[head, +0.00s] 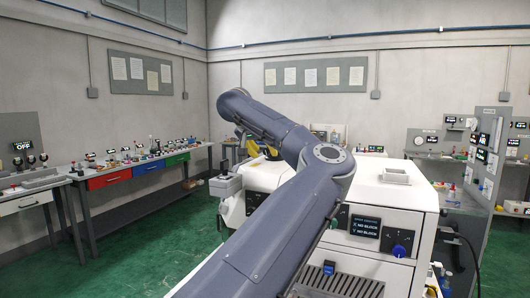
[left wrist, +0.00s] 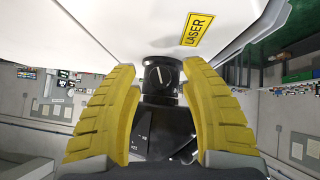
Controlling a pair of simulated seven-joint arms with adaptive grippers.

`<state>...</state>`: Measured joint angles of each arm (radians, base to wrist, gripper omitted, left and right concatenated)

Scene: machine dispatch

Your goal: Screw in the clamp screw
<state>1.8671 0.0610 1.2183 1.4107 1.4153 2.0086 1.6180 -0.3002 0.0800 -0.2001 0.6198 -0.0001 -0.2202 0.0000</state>
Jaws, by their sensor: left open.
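In the left wrist view, a dark round part with a light bar across its face (left wrist: 161,75) sits under the edge of a white housing, between my fingers; it looks like the clamp screw. My left gripper (left wrist: 162,84) is open, with one yellow ribbed finger on each side of that part. I see gaps at both sides and no clear contact. In the head view, my left gripper (head: 252,148) shows only as a bit of yellow behind my arm, at the far left side of the white machine (head: 378,195). The screw is hidden there. My right gripper is not in view.
A yellow LASER label (left wrist: 197,30) is on the white housing near the fingers. The machine front has a NO BLOCK display (head: 364,226) and a blue knob (head: 398,251). A small white tray (head: 397,176) sits on top. A long workbench (head: 128,166) stands left, across open green floor.

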